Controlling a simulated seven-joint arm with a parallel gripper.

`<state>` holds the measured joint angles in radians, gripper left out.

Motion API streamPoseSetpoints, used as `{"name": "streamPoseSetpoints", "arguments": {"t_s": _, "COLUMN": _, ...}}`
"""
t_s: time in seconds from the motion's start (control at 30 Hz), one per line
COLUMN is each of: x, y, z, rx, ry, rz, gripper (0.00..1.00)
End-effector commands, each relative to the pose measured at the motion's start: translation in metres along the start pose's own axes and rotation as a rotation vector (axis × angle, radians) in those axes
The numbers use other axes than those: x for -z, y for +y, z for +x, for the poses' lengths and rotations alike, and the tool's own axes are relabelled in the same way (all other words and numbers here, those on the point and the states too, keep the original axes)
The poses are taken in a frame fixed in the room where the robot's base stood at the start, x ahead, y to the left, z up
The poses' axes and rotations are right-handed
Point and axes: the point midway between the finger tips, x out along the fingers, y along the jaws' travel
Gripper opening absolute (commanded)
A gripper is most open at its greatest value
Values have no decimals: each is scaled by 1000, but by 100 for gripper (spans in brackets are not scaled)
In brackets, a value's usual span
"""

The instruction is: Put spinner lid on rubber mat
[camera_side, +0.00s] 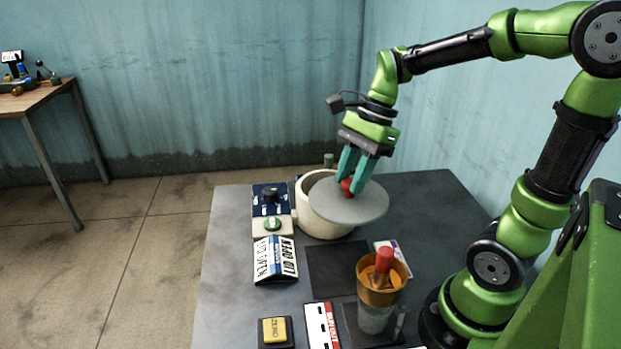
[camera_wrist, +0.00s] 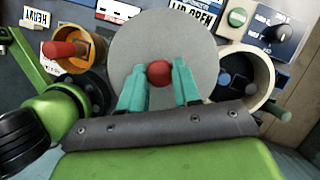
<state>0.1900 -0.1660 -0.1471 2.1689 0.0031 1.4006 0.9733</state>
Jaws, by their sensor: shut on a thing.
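The spinner lid, a grey disc (camera_side: 335,208) with a red knob, is held off the table in the side view. My gripper (camera_side: 351,186) is shut on the knob. The lid (camera_wrist: 150,45) and the knob between my teal fingertips (camera_wrist: 158,78) also show in the wrist view. The cream spinner bowl (camera_side: 318,226) is behind and left of the lid, which overlaps part of its opening in the side view. In the wrist view the open bowl (camera_wrist: 262,72) is right of the lid. The dark square rubber mat (camera_side: 340,268) lies bare on the table in front of the lid.
An orange cup with a red-handled piece (camera_side: 383,285) sits on a clear vessel right of the mat. A control box (camera_side: 271,205), a "LID OPEN" sign (camera_side: 276,260), a yellow button (camera_side: 275,330) and a label stand (camera_side: 321,326) line the left and front.

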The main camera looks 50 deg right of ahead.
Motion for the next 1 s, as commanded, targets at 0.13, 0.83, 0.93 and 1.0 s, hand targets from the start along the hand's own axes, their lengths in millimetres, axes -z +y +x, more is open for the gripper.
{"name": "streamPoseSetpoints", "arguments": {"t_s": 0.13, "x": -10, "y": 2, "z": -5, "rx": -75, "ry": 1, "rz": -184, "gripper": 0}}
{"name": "streamPoseSetpoints", "arguments": {"t_s": 0.83, "x": 37, "y": 7, "z": 111, "rx": -117, "ry": 2, "rz": -272, "gripper": 0}}
{"name": "streamPoseSetpoints", "arguments": {"t_s": 0.93, "x": 41, "y": 6, "z": 121, "rx": -114, "ry": 1, "rz": -276, "gripper": 0}}
{"name": "streamPoseSetpoints", "arguments": {"t_s": 1.0, "x": 42, "y": 6, "z": 125, "rx": -113, "ry": 2, "rz": -276, "gripper": 0}}
